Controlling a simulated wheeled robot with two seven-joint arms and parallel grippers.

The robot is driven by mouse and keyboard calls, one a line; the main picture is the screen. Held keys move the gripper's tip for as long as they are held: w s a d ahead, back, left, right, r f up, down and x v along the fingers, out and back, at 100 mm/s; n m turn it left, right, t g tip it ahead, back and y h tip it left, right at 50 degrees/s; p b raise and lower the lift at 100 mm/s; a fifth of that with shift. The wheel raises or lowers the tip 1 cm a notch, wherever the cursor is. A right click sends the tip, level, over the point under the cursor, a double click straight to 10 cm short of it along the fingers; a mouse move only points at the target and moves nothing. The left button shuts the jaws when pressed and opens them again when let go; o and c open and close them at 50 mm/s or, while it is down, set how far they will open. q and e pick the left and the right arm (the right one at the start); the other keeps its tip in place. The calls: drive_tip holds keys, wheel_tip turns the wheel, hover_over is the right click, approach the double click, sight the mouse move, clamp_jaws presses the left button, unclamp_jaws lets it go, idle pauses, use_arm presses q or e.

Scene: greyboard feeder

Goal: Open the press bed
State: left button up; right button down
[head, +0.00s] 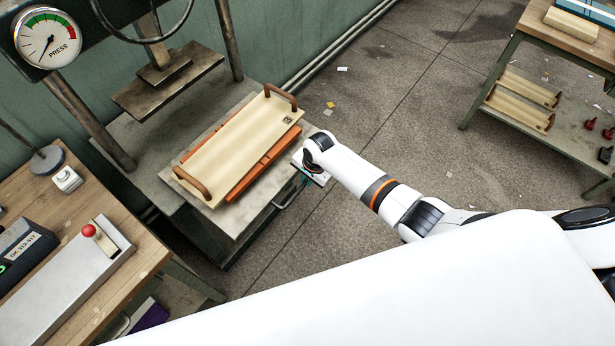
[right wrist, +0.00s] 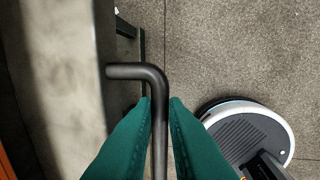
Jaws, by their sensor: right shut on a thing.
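The press bed (head: 233,222) is a grey metal slab that stands out in front of the press. A dark bar handle (head: 286,198) is on its front edge. My right gripper (head: 306,178) is at that edge. In the right wrist view, its green fingers (right wrist: 160,108) are shut on the straight part of the handle (right wrist: 138,72), beside the bed's edge (right wrist: 70,80). A cream board with two brown handles (head: 235,148) lies over an orange piece (head: 262,165) on the bed. My left gripper is in neither view.
The pressure gauge (head: 47,37) and the raised press plate (head: 170,88) are at the upper left. A wooden bench (head: 150,248) with a red-knobbed control box (head: 70,285) stands left. The floor (head: 400,110) right of the bed is mostly clear. A shelved table (head: 540,45) stands far right.

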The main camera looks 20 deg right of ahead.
drive_tip(key=c, duration=1.5)
unclamp_jaws()
drive_tip(key=shift+o, duration=0.2)
wheel_tip(320, 180, up, 12)
drive_tip(key=s+d, duration=0.1)
drive_tip(key=s, duration=0.1)
drive_tip(key=shift+d+f+p, duration=0.15)
drive_tip(key=shift+p, duration=0.25)
drive_tip(key=shift+f, duration=0.1)
